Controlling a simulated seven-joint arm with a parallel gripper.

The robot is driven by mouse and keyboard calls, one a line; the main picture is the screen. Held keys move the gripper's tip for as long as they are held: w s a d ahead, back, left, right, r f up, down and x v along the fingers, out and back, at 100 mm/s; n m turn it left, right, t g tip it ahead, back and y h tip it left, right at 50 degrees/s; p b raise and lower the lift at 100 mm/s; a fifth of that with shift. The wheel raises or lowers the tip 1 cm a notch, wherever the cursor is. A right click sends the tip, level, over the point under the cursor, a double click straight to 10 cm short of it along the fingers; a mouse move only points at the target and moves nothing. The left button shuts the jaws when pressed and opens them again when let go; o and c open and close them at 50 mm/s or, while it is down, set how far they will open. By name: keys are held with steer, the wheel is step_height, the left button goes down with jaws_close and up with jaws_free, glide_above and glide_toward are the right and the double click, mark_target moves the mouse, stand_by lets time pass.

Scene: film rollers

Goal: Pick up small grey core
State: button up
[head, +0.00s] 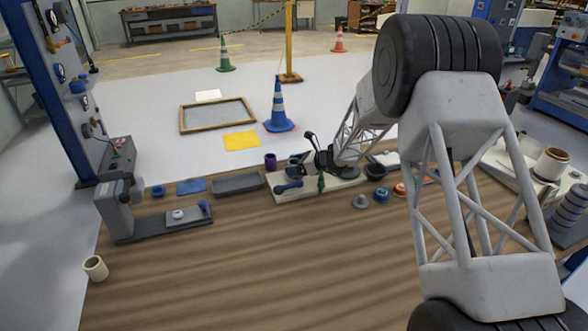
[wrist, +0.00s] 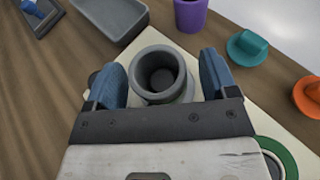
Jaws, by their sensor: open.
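The small grey core (wrist: 182,92), a hollow grey cylinder with a thick rim and wider base, stands upright in the wrist view on a cream board (wrist: 238,98). My gripper (wrist: 163,70) is open, with one blue-padded finger on each side of the core. A narrow gap shows at the right finger; whether the left finger touches cannot be told. In the head view my gripper (head: 306,164) is low over the cream board (head: 338,188), and I cannot make out the core there.
A purple cup (wrist: 190,14), a teal knob (wrist: 246,48), an orange piece (wrist: 309,96) and a grey tray (wrist: 108,18) lie around the core. A green ring (wrist: 283,156) is partly hidden by my gripper. The wooden table front (head: 230,270) is mostly clear.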

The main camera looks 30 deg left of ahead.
steer(key=shift+c, duration=0.3)
steer(key=c, duration=0.9)
steer(key=shift+r, duration=0.1)
steer(key=shift+c, duration=0.2)
step_height(320, 180, up, 10)
stand_by(0.3)
